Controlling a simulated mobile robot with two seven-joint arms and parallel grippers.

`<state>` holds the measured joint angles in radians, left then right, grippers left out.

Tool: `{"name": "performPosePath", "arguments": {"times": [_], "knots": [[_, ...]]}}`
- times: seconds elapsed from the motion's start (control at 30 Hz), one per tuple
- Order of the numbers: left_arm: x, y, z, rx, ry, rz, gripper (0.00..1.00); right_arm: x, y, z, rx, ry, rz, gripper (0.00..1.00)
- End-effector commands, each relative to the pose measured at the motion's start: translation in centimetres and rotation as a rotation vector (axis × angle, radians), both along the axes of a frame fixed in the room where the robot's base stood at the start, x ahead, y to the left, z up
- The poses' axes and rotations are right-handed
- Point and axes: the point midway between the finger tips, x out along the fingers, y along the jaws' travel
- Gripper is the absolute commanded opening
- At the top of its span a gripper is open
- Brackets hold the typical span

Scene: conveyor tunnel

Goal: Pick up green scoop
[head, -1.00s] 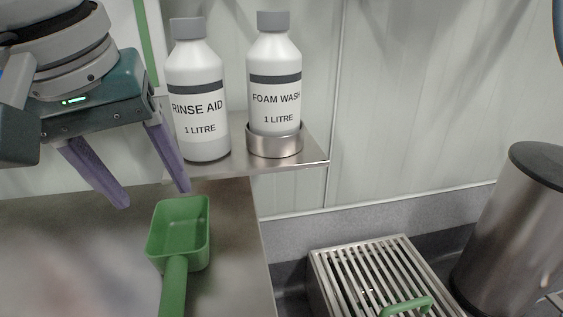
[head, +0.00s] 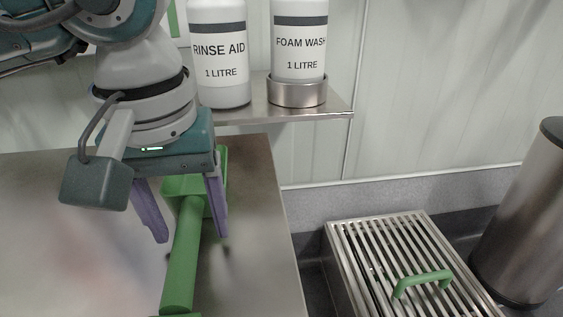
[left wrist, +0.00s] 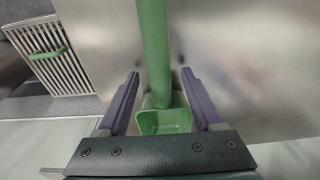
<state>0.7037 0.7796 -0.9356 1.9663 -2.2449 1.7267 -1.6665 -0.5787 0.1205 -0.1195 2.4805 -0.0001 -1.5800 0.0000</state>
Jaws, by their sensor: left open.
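The green scoop (head: 181,262) lies on the steel counter, its bowl toward the wall and its handle toward me. In the head view my left gripper (head: 193,240) is open above it, with one purple finger on each side of the scoop. The gripper body hides part of the bowl. In the left wrist view the scoop's handle (left wrist: 153,45) and bowl (left wrist: 165,122) lie between the two open fingers (left wrist: 160,80). I see no contact between fingers and scoop. My right gripper is not in view.
The steel counter (head: 255,235) is otherwise clear. A steel shelf (head: 240,115) holds a rinse aid bottle (head: 221,75) and a foam wash bottle (head: 299,50) in a ring. Right of the counter are a slatted grate (head: 375,250) with a green handle (head: 422,281) and a steel cylinder (head: 525,220).

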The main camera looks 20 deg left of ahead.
Motion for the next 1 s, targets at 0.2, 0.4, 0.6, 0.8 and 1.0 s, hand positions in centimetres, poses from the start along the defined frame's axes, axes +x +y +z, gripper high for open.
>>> {"name": "performPosePath", "arguments": {"times": [0.2, 0.4, 0.6, 0.8, 1.0], "knots": [[0.13, 0.07, -0.69, 0.001, -0.002, 0.0, 0.68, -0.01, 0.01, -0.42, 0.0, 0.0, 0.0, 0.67], [0.12, 0.07, -0.66, 0.001, -0.002, 0.0, 0.51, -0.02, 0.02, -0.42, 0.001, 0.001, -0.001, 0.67], [0.12, 0.07, -0.66, 0.001, -0.002, 0.0, 0.28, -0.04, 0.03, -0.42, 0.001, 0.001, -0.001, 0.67], [0.11, 0.08, -0.66, 0.001, -0.002, 0.0, 0.06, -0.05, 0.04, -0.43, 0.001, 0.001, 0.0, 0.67], [0.11, 0.08, -0.66, 0.001, -0.002, 0.0, 0.0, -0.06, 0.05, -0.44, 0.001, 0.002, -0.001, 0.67]]}}
